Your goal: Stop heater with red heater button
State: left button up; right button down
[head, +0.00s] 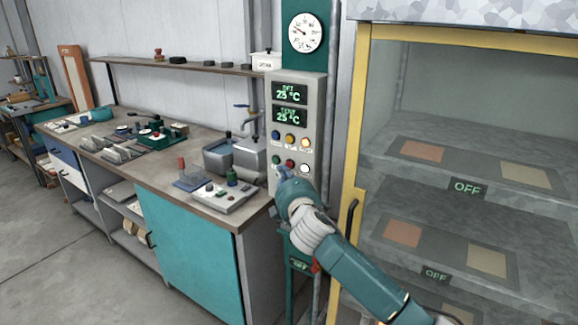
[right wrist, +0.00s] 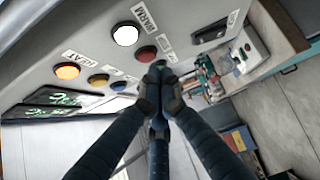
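The grey control panel (head: 296,110) has two green displays reading 25 °C and two rows of buttons. The red button (head: 290,164) is in the lower row, between a green button (head: 276,159) and a white one (head: 305,169). The red button (right wrist: 146,53) also shows in the right wrist view. My right gripper (head: 282,175) is just below the lower row. Its fingertips (right wrist: 160,71) are together and empty, close beside the red button; I cannot tell whether they touch the panel. My left gripper is not in view.
A lit orange button (right wrist: 67,71) is labelled HEAT. A yellow-framed glass cabinet (head: 352,150) stands at right, with OFF signs (head: 467,187) on its shelves. A workbench (head: 150,180) with tools and containers is at left. A gauge (head: 305,33) hangs above the panel.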

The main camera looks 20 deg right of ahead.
dwell(0.8)
jog(key=shift+w+d, duration=0.25)
jog(key=shift+d, duration=0.1)
jog(key=shift+w+d, duration=0.3)
dwell(0.6)
dwell(0.4)
jog(key=shift+s+a+p, duration=0.4)
jog(key=shift+s+a, duration=0.15)
jog(key=shift+a, duration=0.1)
jog(key=s+a, duration=0.1)
jog(key=a, duration=0.1)
jog(key=s+a+p, duration=0.1)
jog(key=s+a, duration=0.1)
dwell(0.3)
